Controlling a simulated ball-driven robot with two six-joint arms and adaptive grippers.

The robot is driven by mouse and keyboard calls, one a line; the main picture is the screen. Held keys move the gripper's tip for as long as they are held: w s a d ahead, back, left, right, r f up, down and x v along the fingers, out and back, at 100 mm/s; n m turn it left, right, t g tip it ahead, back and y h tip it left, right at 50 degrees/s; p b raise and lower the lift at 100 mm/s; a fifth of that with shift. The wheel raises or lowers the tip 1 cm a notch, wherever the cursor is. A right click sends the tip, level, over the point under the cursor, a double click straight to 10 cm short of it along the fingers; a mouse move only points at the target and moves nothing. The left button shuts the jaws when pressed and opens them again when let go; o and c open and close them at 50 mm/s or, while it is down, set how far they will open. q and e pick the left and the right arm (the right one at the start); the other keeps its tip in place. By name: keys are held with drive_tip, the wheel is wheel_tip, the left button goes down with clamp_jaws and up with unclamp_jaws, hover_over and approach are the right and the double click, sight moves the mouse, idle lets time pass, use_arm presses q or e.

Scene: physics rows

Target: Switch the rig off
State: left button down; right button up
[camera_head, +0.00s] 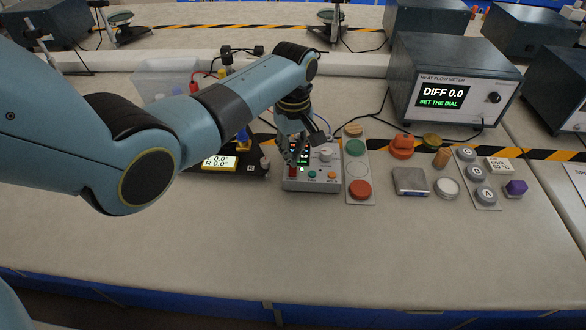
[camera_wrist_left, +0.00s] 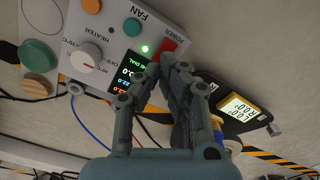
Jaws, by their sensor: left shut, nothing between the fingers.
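The rig's grey control box (camera_head: 322,184) stands on the bench in the middle of the head view. In the left wrist view, it (camera_wrist_left: 113,44) shows a HEATER knob (camera_wrist_left: 86,56), a green FAN button (camera_wrist_left: 132,27), a lit green lamp (camera_wrist_left: 145,49) and a lit display (camera_wrist_left: 129,73). Its red POWER switch (camera_wrist_left: 177,46) is partly hidden by my fingertips. My left gripper (camera_wrist_left: 168,60) is shut and empty, its tips at the edge of the switch; I cannot tell whether they touch it. In the head view, the left gripper (camera_head: 296,160) hangs over the box's left side.
A plate with round pads (camera_head: 358,169) lies right of the box. A black base with a lit angle readout (camera_head: 218,162) is to its left. The heat flow meter (camera_head: 455,85) stands behind right, reading DIFF 0.0. Small blocks and discs lie further right. The front bench is clear.

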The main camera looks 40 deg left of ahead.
use_arm(q)
drive_tip(key=shift+f+b, duration=0.75)
drive_tip(key=shift+f, duration=0.45)
idle(0.8)
drive_tip(key=shift+s, duration=0.1)
wheel_tip(320, 180, up, 7)
drive_tip(key=p, duration=0.8)
drive_tip(key=shift+r, duration=0.1)
idle(0.3)
